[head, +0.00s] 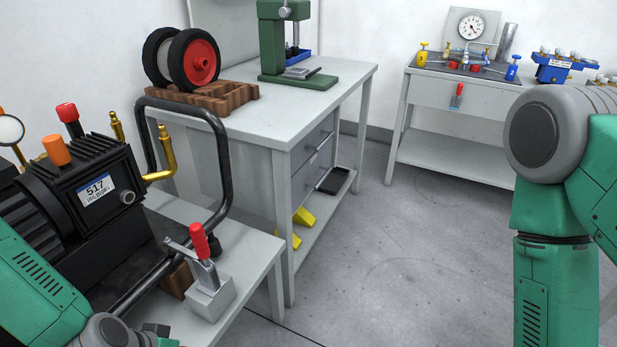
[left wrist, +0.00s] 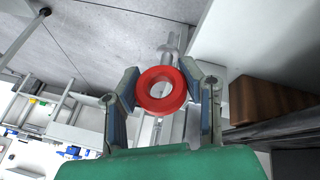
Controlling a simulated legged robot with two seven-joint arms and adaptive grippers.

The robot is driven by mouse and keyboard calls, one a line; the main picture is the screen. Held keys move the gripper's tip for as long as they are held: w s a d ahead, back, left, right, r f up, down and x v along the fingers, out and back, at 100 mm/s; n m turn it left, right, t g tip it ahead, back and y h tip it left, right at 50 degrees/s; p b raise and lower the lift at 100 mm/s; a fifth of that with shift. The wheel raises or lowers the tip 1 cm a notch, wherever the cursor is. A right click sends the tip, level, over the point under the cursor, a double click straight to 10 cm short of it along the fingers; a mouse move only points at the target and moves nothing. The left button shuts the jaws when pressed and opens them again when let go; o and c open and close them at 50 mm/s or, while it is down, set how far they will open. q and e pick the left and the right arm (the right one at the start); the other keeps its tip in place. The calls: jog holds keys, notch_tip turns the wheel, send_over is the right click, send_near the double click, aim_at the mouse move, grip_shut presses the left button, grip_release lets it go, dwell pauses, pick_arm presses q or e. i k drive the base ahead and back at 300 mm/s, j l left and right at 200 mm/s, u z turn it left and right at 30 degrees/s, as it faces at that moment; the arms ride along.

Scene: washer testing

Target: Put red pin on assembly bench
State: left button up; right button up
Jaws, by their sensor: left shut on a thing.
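A red ring-shaped piece, which I take to be the red pin (left wrist: 148,101), sits between the two fingers of my left gripper (left wrist: 161,86) in the left wrist view. The fingers are shut on it from both sides. In the head view only part of my left gripper (head: 150,335) shows at the bottom left edge, and the pin is not seen there. A grey bench (head: 325,82) stands at the middle left; I cannot tell whether it is the assembly bench. My right arm comes in at the right, with its gripper out of view.
A near bench (head: 262,248) at lower left carries a black machine (head: 75,190) and a red-handled clamp (head: 205,270). The grey bench holds wheels (head: 182,60), a wooden pallet (head: 215,96) and a green press (head: 270,40). A gauge table (head: 425,82) stands back right. Floor between is clear.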

aim_at(280, 114)
jog(key=i+l+z, duration=0.2)
jog(key=i+z, duration=0.15)
jog(key=i, duration=0.2)
jog(key=i+z, duration=0.35)
jog(key=i, duration=0.2)
jog(key=i+l+u, duration=0.25)
jog(key=u, duration=0.15)
jog(key=i+l+u, duration=0.2)
jog(key=l+u, duration=0.15)
jog(key=i+l+u, duration=0.15)
jog(key=l+u, duration=0.25)
jog(key=l, duration=0.1)
